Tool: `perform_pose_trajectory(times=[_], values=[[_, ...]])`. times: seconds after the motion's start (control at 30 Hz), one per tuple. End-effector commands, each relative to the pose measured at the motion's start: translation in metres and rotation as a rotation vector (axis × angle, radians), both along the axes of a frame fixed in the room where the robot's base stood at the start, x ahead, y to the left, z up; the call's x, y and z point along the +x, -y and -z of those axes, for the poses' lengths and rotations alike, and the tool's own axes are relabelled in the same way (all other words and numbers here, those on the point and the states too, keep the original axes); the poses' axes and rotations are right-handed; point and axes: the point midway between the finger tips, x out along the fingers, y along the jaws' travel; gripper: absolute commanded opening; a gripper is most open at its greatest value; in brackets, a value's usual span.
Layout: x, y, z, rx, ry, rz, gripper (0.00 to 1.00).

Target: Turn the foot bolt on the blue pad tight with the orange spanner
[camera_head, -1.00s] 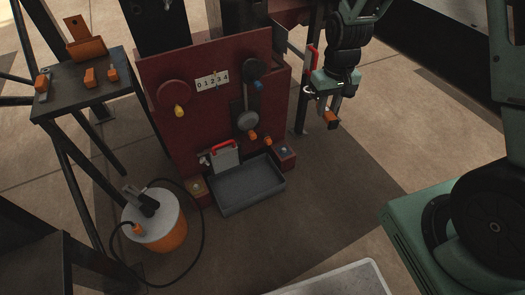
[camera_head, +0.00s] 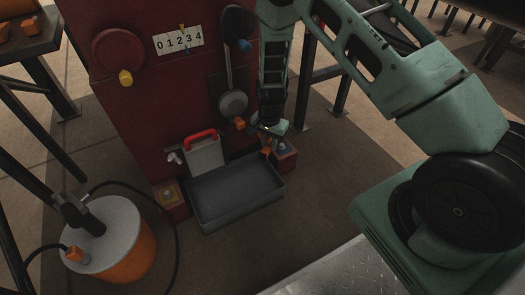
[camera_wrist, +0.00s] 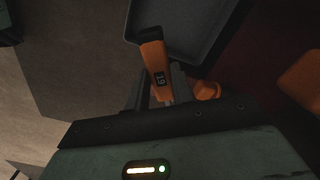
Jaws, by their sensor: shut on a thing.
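The orange spanner (camera_head: 266,151) is in my gripper (camera_head: 268,136), low at the right front corner of the red press. In the wrist view the spanner (camera_wrist: 156,64), marked 19, lies between the two dark fingers of my gripper (camera_wrist: 159,92); its dark end lies over the tray edge. The right foot block has a small bluish pad with a bolt (camera_head: 282,147), just right of the spanner in the head view. I cannot tell whether the spanner touches the bolt. The bolt cannot be made out in the wrist view.
A grey tray (camera_head: 235,197) lies between the feet, with a red-handled grey plate (camera_head: 205,153) behind it. An orange-tipped lever (camera_head: 239,123) hangs close to my gripper. An orange drum (camera_head: 132,258) with a hose stands left.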

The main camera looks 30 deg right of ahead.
Motion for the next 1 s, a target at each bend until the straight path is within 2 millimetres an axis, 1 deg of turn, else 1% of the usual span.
perform_pose_trajectory(times=[0.03,0.1,0.2,0.7,1.0], values=[[0.001,0.000,0.016,-0.002,0.002,0.021,0.00],[0.002,0.000,0.023,-0.005,0.002,0.042,0.00],[0.002,0.000,0.028,-0.006,0.003,0.060,0.00],[0.002,-0.001,0.026,-0.006,0.002,0.064,0.00],[0.002,-0.001,0.071,-0.006,0.002,0.064,0.00]])
